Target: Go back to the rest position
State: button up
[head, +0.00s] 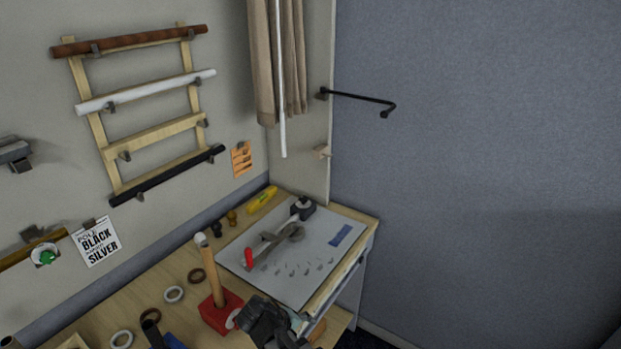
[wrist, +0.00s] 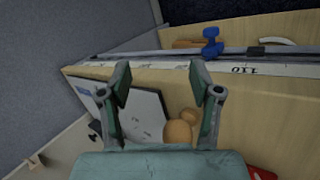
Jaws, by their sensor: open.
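My gripper (head: 268,322) is at the bottom of the head view, just right of a red block (head: 222,312) with an upright wooden post. In the wrist view my gripper (wrist: 162,88) has its two fingers spread wide with nothing between the tips. Below the fingers a round wooden knob (wrist: 179,132) shows near the table edge. In the head view the gripper partly hides the table's front edge, and its fingertips are hard to make out.
A white board (head: 290,255) with a tool and a red-handled lever lies on the wooden table (head: 110,318). Rings (head: 174,294) lie left of the post. A rod rack (head: 150,120) hangs on the wall. A blue object (wrist: 212,42) shows beyond the ruler edge. The right side is open.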

jog(key=s+d+f+m+g+y, duration=0.1)
jog(key=d+f+m+g+y, duration=0.25)
jog(key=d, duration=0.65)
jog(key=s+d+f+m+g+y, duration=0.1)
jog(key=d+f+m+y, duration=0.1)
jog(key=d+f+m, duration=0.6)
jog(key=s+f+n+g+b, duration=0.2)
jog(key=s+f+b, duration=0.9)
jog(key=f, duration=0.8)
jog(key=s+d+f+n+g+b, duration=0.1)
jog(key=s+f+g+b, duration=0.3)
jog(key=s+f+b, duration=0.6)
jog(key=s+f, duration=0.8)
jog(key=f, duration=0.1)
jog(key=shift+d+n+g+b, duration=0.25)
jog(key=shift+n+g+b, duration=0.1)
jog(key=shift+w, duration=0.15)
